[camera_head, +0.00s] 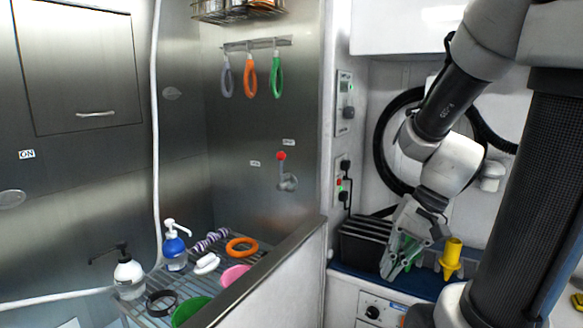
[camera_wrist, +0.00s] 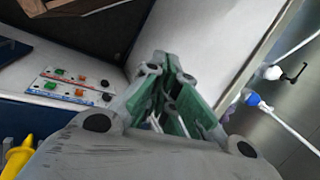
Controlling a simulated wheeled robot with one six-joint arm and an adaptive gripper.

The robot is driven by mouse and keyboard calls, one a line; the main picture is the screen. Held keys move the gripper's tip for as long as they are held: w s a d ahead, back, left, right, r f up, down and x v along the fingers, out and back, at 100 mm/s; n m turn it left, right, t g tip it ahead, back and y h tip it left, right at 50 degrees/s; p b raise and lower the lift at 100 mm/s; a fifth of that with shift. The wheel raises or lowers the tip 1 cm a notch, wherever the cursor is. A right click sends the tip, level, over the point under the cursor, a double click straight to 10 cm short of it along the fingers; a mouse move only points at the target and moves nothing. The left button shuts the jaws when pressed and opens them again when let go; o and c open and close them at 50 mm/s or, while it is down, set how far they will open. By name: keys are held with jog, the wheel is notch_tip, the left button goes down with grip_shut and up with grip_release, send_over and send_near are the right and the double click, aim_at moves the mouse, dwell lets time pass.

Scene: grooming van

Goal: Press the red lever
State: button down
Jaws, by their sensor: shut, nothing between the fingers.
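The red lever (camera_head: 281,156) has a round red knob on a short grey stem and sits on the steel wall in the middle of the head view. The stem rises from a grey round mount (camera_head: 288,183), with small labels beside and above it. My gripper (camera_head: 388,274) is to the right of the lever, beyond the partition, low over the blue counter and pointing down. It is shut and empty. In the wrist view its green-padded fingers (camera_wrist: 168,62) are together. The lever does not show in the wrist view.
A partition edge (camera_head: 270,262) stands between my gripper and the tub. A rack (camera_head: 140,306) there holds bottles, rings and brushes. A yellow object (camera_head: 451,258) stands beside my gripper. Grooming loops (camera_head: 250,76) hang above the lever. Space before the lever looks clear.

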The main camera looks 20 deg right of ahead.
jog(key=w+a+r+m+t+y, duration=0.1)
jog(key=w+a+m+t+y, duration=0.2)
jog(key=w, duration=0.4)
jog(key=w+a+m+t+y, duration=0.2)
jog(key=w+t+y, duration=0.1)
jog(key=w, duration=0.4)
jog(key=w+d+r+t+h, duration=0.1)
jog(key=w+d+r+t, duration=0.2)
jog(key=w+r+t, duration=0.5)
jog(key=w+r, duration=0.1)
jog(key=w, duration=0.3)
jog(key=shift+d+r+t+h, duration=0.15)
jog(key=shift+r+t+h, duration=0.15)
jog(key=x, duration=1.4)
